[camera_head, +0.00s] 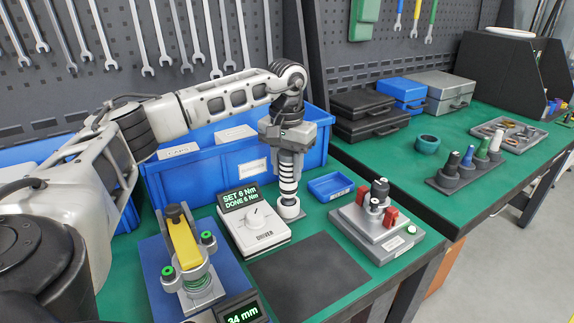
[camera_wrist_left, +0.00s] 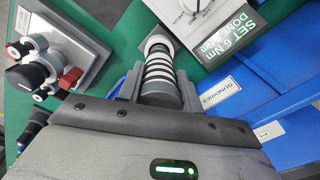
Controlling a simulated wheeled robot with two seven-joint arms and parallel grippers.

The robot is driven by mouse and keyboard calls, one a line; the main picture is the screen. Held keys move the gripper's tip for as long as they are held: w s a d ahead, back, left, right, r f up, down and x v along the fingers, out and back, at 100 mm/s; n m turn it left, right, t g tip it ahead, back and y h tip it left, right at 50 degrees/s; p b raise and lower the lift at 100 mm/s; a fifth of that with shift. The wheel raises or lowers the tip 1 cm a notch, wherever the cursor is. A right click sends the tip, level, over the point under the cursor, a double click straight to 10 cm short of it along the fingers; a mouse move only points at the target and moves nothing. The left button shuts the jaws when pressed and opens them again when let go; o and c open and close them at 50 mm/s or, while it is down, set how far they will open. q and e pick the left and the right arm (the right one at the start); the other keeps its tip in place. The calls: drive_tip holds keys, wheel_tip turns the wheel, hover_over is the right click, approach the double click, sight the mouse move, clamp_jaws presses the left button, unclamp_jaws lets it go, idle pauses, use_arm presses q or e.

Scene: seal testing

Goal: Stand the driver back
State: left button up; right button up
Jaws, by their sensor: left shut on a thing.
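The driver (camera_head: 288,178) is a black-and-white banded cylinder, held upright. My left gripper (camera_head: 289,148) is shut on its upper part, from above. The driver also shows between the fingers in the left wrist view (camera_wrist_left: 160,75). Its lower end is at a white ring (camera_head: 289,208) on a small dark grey base; I cannot tell whether it is fully seated there. The white driver control box (camera_head: 262,232) stands just left of it, its display reading SET 6 Nm, DONE 6 Nm. My right gripper is not in view.
Blue bins (camera_head: 215,175) stand close behind the driver. A small blue tray (camera_head: 330,186) and a grey fixture with red blocks (camera_head: 376,232) are to the right. A yellow-handled clamp fixture (camera_head: 184,242) is at left. A dark mat (camera_head: 312,277) in front is bare.

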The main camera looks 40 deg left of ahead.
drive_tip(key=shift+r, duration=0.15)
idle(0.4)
use_arm(q)
drive_tip(key=o, duration=1.2)
drive_tip(key=shift+c, duration=0.2)
drive_tip(key=shift+f, duration=0.15)
wheel_tip(320, 180, up, 9)
drive_tip(key=p, duration=0.7)
drive_tip(key=shift+f+p, duration=0.15)
drive_tip(key=shift+p, duration=0.2)
drive_tip(key=shift+r, duration=0.3)
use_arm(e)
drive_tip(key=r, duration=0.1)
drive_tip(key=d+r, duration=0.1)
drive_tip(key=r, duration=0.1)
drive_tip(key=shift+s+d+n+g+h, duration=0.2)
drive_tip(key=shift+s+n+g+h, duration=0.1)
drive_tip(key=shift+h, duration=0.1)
use_arm(q)
drive_tip(key=shift+f, duration=0.1)
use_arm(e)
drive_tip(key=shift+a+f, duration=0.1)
